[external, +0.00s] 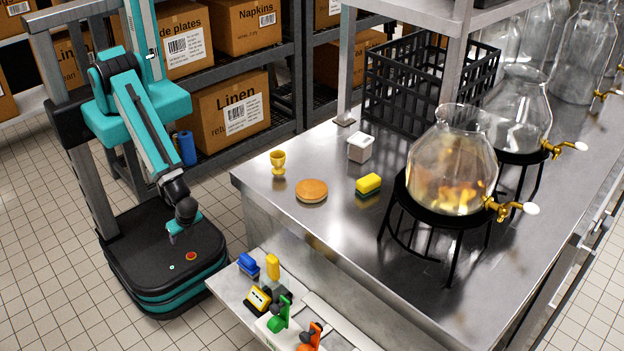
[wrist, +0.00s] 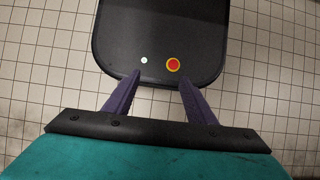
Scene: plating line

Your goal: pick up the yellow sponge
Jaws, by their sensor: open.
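The yellow sponge (external: 368,184) lies on the steel counter (external: 310,224) in the external view, with a darker underside. It is between a round orange-brown item and the left glass dispenser. My gripper (external: 176,232) hangs over my own base, well to the left of the counter and apart from the sponge. In the wrist view, the two purple fingers of my gripper (wrist: 157,90) are spread apart with nothing between them. The wrist view shows only my base and the tiled floor, not the sponge.
A gold cup (external: 278,162), a round bun-like item (external: 311,190) and a white box (external: 360,148) stand near the sponge. A glass dispenser (external: 452,160) on a black stand is close on its right. A lower shelf (external: 228,284) holds several small items.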

